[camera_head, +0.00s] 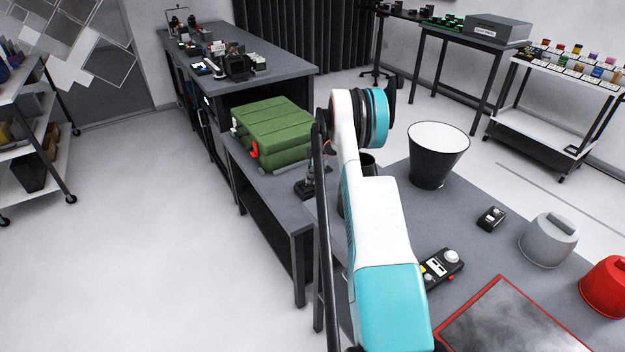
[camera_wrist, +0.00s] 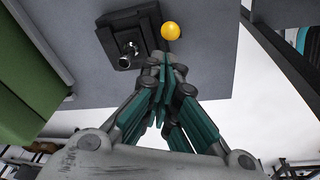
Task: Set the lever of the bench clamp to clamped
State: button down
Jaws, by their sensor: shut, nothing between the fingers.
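The bench clamp (camera_wrist: 122,42) is a dark block with a bright metal screw or pin. It stands on a grey bench top, at the top of the wrist view. A yellow-orange ball knob (camera_wrist: 170,31), which looks like the lever's end, shows at its right side. The lever's rod is mostly hidden, so its setting is unclear. In the head view the clamp's dark base (camera_head: 305,188) shows small beside the green case, partly covered by my arm. My gripper (camera_wrist: 166,66) is shut and empty, its fingertips close below the clamp and knob in the wrist view. Contact cannot be told.
A green case (camera_head: 272,130) lies on the bench beside the clamp. The nearer table holds a black bucket with white inside (camera_head: 437,155), a control box with a white knob (camera_head: 441,266), a grey pot (camera_head: 548,240) and a red pot (camera_head: 606,287). Open floor lies left.

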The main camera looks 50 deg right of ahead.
jog(key=shift+r, duration=0.25)
jog(key=v, duration=1.2)
dwell(0.5)
